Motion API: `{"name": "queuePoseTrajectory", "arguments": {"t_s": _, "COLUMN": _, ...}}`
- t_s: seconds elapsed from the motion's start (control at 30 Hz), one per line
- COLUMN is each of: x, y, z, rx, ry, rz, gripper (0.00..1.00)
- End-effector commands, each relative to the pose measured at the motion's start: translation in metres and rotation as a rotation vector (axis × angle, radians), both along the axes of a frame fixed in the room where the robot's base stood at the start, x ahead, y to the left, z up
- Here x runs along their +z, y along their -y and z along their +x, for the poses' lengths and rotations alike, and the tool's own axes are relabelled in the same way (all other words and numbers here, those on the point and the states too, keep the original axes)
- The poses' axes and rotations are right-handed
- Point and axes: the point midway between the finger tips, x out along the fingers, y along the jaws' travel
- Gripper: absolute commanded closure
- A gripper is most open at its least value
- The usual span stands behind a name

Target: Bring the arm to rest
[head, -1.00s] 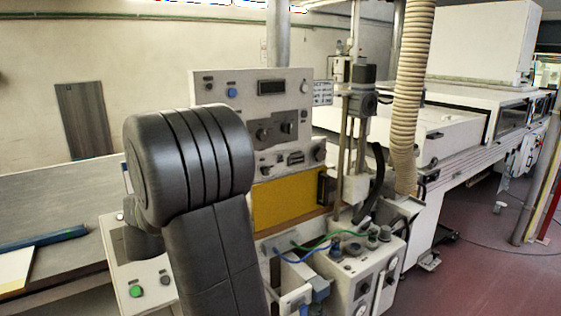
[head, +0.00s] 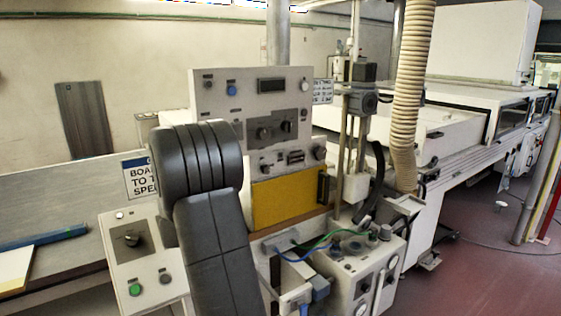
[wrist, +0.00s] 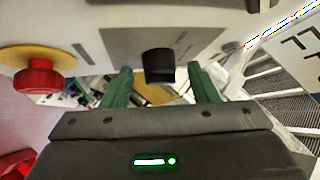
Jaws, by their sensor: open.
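My gripper (wrist: 160,84) shows in the wrist view, with its two green fingers apart and nothing between them. Beyond the fingers is a grey panel with a black knob (wrist: 159,66), which appears between the fingertips in the picture; I cannot tell how far off it is. A red button on a yellow base (wrist: 38,78) is at the left of the wrist view. In the head view my dark arm rises in front of the control panels, and my gripper is not seen there.
A control cabinet (head: 205,92) with a yellow panel (head: 290,200) stands behind my arm. A small control box (head: 133,262) with a green button is at the left. A ribbed hose (head: 410,100) hangs at the right, before the long white tunnel (head: 470,120).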

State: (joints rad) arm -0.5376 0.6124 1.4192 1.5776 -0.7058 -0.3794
Motion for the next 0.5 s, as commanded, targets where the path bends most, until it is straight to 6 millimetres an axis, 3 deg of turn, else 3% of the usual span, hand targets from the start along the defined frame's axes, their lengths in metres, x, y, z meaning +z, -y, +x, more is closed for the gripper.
{"name": "queuePoseTrajectory", "arguments": {"t_s": 0.5, "x": -0.0074, "y": 0.0027, "z": -0.0014, "rx": 0.119, "ry": 0.069, "rz": -0.098, "gripper": 0.45}}
